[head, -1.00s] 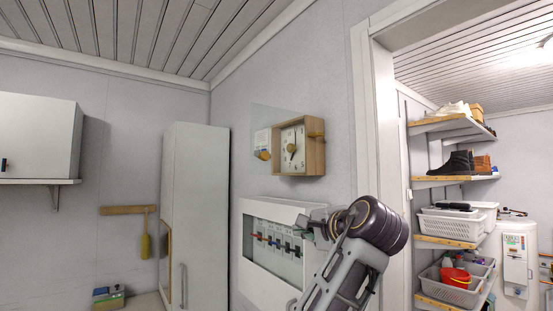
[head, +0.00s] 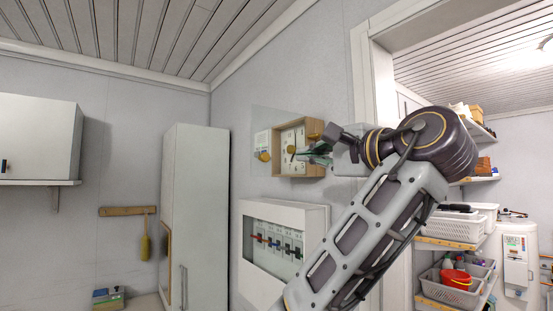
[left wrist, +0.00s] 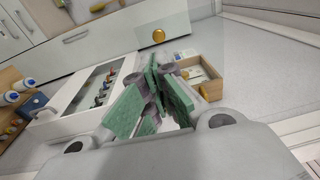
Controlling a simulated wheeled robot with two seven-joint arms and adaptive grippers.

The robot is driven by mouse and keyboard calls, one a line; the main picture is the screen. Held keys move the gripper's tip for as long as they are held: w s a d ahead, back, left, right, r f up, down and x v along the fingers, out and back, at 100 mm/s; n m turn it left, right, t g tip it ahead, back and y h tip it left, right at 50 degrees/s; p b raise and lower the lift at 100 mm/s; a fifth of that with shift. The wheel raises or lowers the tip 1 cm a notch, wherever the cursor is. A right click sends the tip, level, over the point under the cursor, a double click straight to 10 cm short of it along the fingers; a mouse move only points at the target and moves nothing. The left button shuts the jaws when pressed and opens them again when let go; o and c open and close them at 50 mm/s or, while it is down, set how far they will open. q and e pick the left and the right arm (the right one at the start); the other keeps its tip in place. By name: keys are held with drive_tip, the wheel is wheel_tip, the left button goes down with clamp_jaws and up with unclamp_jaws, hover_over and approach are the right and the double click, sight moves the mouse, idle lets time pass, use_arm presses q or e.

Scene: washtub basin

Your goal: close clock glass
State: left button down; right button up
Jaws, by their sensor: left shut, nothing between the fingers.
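The clock (head: 312,128) is a wooden box with a pale face, fixed to the wall above the white breaker box. Its clear glass pane (head: 262,122) stands swung open to the left, with a round gold knob (head: 265,156). In the left wrist view the pane (left wrist: 180,32) and its gold knob (left wrist: 158,35) show beyond the fingers, and the wooden clock case (left wrist: 211,72) is to their right. My left gripper (head: 305,155) is shut and empty. It overlaps the right part of the clock in the head view; contact cannot be told. My right gripper is out of view.
The white breaker box (head: 315,222) with a row of switches juts from the wall below the clock. A tall white cabinet (head: 197,215) stands to the left. A doorway frame (head: 362,70) is to the right, with shelves and baskets beyond. Wall around the pane is clear.

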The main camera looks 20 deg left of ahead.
use_arm(q)
drive_tip(key=shift+w, duration=0.1)
drive_tip(key=p, duration=0.5)
approach(275, 158)
drive_tip(key=a, duration=0.5)
drive_tip(key=shift+a+f, duration=0.1)
drive_tip(key=shift+f, duration=0.05)
drive_tip(key=shift+a, duration=0.15)
idle(0.6)
